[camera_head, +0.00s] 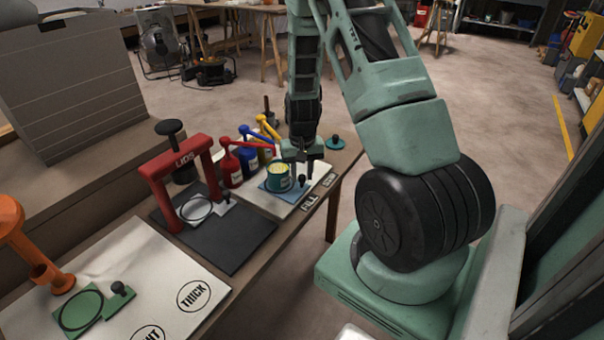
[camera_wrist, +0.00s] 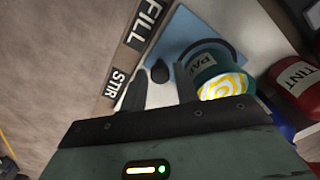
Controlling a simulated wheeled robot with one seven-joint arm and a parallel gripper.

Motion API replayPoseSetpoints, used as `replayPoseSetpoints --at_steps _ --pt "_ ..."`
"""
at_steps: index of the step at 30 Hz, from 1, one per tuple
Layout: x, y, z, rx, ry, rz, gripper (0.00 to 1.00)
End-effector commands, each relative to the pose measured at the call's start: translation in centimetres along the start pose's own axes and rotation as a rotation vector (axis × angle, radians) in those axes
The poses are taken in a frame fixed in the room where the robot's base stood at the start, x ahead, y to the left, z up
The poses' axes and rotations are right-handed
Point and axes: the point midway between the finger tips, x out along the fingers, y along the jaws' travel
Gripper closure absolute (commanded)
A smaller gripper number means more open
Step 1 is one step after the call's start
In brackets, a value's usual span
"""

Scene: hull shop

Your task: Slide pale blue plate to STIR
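The pale blue plate (camera_head: 268,187) lies on a white board beside the FILL label (camera_head: 310,201); it also shows in the wrist view (camera_wrist: 186,28). A teal can (camera_head: 278,178) with yellow and white contents stands on it. The plate's black knob (camera_wrist: 160,72) is on the side near the labels. My gripper (camera_head: 304,167) is low over the board. In the wrist view my gripper (camera_wrist: 160,88) has its two fingers apart, one on each side of the knob, with a visible gap. The STIR label (camera_wrist: 116,88) is farther along the board's edge (camera_head: 329,180).
Red, blue and yellow pump bottles (camera_head: 241,160) stand behind the plate. A red LIDS press (camera_head: 183,183) stands on a dark mat to the left. A teal disc with a knob (camera_head: 335,142) lies at the bench's far end. A green plate (camera_head: 92,308) lies at the lower left.

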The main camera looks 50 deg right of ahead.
Motion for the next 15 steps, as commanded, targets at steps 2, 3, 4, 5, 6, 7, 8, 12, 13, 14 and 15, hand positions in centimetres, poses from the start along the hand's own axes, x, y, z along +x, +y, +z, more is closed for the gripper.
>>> replayPoseSetpoints --at_steps 2,3,4,5,6,7,8,12,13,14,15 --pt "0.09 0.0 0.0 0.0 0.0 0.0 0.7" --pt "0.08 -0.01 -0.01 0.0 0.0 0.0 0.7" --pt "0.07 -0.01 -0.01 0.0 0.0 0.0 0.7" --pt "0.07 -0.01 -0.01 0.0 0.0 0.0 0.7" --pt "0.06 -0.01 -0.01 0.0 0.0 0.0 0.7" --pt "0.06 -0.01 -0.01 0.0 0.0 0.0 0.7" --pt "0.05 -0.01 -0.01 0.0 0.0 0.0 0.75" --pt "0.04 -0.01 -0.01 0.0 0.0 0.0 1.0" --pt "0.04 -0.01 -0.01 0.0 0.0 0.0 1.0" --pt "0.04 0.0 -0.02 0.0 0.0 0.0 1.0" --pt "0.03 0.07 -0.1 0.001 0.0 0.0 1.0"
